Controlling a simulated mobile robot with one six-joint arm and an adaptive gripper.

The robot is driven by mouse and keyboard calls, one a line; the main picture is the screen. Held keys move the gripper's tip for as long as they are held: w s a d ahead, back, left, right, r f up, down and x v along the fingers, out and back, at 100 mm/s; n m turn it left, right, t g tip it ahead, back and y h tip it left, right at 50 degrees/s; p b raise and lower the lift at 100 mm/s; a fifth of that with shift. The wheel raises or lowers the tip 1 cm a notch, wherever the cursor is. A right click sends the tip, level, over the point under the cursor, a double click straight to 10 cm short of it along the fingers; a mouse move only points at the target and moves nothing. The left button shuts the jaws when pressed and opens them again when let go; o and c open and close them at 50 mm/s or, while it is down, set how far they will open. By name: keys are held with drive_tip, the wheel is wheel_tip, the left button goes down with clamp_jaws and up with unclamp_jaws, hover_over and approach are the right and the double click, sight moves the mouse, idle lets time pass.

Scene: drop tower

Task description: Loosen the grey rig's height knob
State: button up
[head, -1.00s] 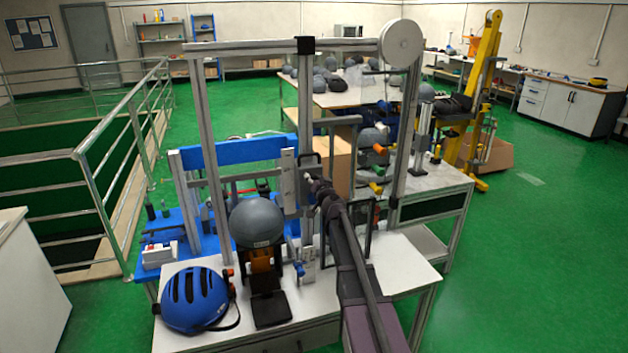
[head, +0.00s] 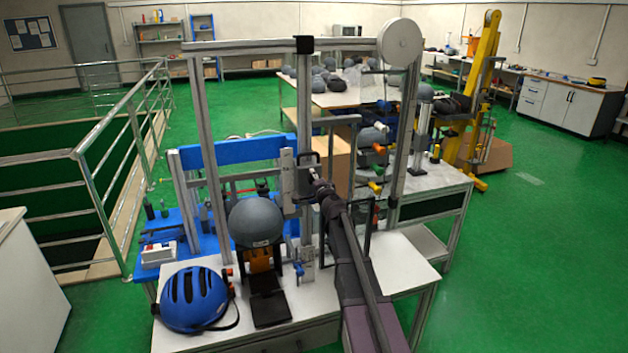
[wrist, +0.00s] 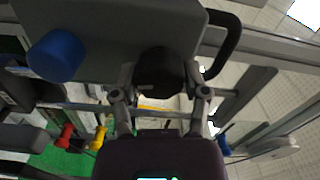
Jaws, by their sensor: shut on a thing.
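The grey rig (head: 305,110) is a tall metal frame on the white bench, with a pale carriage plate (head: 287,176) on its middle post. My gripper (head: 313,178) is at the carriage's right side, small and partly hidden by my arm in the head view. In the wrist view my gripper (wrist: 160,95) has one finger on each side of a dark round knob (wrist: 160,72) and is shut on it. The knob sticks out from a grey plate (wrist: 110,25). A blue cylinder (wrist: 57,55) sits on the same plate, left of the knob.
A black loop handle (wrist: 228,45) is close to the right finger. A grey headform (head: 255,221) stands below and left of the carriage, with a blue helmet (head: 193,298) in front. A blue rig (head: 235,153) stands behind.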

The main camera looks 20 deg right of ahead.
drive_tip(key=shift+w+m, duration=0.1)
drive_tip(key=shift+m, duration=1.1)
drive_tip(key=o, duration=1.1)
drive_tip(key=shift+o, duration=0.2)
drive_tip(key=s, duration=1.2)
